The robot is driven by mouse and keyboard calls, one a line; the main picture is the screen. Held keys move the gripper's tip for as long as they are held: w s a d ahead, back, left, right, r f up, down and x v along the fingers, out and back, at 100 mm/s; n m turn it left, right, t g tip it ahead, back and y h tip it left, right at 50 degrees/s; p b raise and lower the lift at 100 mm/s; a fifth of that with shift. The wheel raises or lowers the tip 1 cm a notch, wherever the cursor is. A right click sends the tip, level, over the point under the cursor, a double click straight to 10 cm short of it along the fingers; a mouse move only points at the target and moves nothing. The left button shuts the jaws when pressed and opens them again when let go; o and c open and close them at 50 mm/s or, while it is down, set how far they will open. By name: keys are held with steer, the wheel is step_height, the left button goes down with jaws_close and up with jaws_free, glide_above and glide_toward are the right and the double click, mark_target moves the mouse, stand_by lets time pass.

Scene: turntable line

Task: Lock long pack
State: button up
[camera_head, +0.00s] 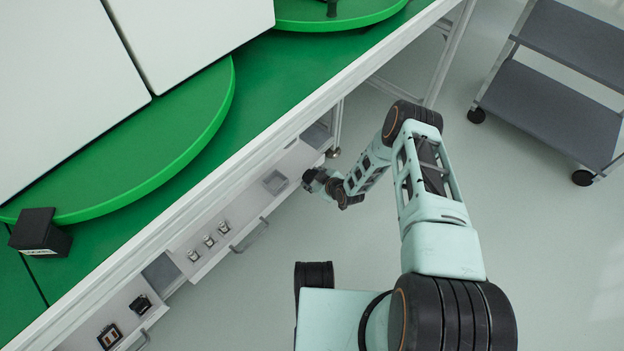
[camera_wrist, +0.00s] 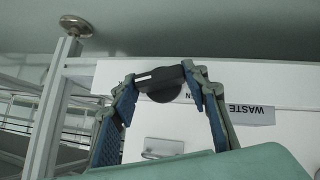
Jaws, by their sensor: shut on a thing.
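My gripper (camera_head: 322,180) is low in front of the drawers under the green table in the head view. In the wrist view its two blue-padded fingers (camera_wrist: 160,76) are closed on a small dark piece (camera_wrist: 164,88) with a rounded side and a pale stripe. A white drawer front with a WASTE label is behind it. I cannot tell whether the piece touches that front. I cannot tell which thing is the long pack.
A black box (camera_head: 40,236) stands at the left on the green table (camera_head: 262,88), by the turntable (camera_head: 150,160). Another open drawer holds small pale-and-dark pieces (camera_head: 209,241). A grey cart (camera_head: 545,112) stands at the upper right. The floor between is clear.

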steer(key=shift+w+d+m+g+y, duration=0.15)
steer(key=shift+w+m+g+y, duration=0.1)
steer(key=shift+m+g+y, duration=0.25)
steer(key=shift+r+m+g+y, duration=0.1)
steer(key=shift+m+g+y, duration=0.2)
steer(key=shift+g, duration=0.3)
stand_by(0.5)
steer(key=o, duration=1.2)
steer(key=shift+c, duration=0.2)
steer(key=shift+s, duration=0.1)
steer(key=v, duration=1.2)
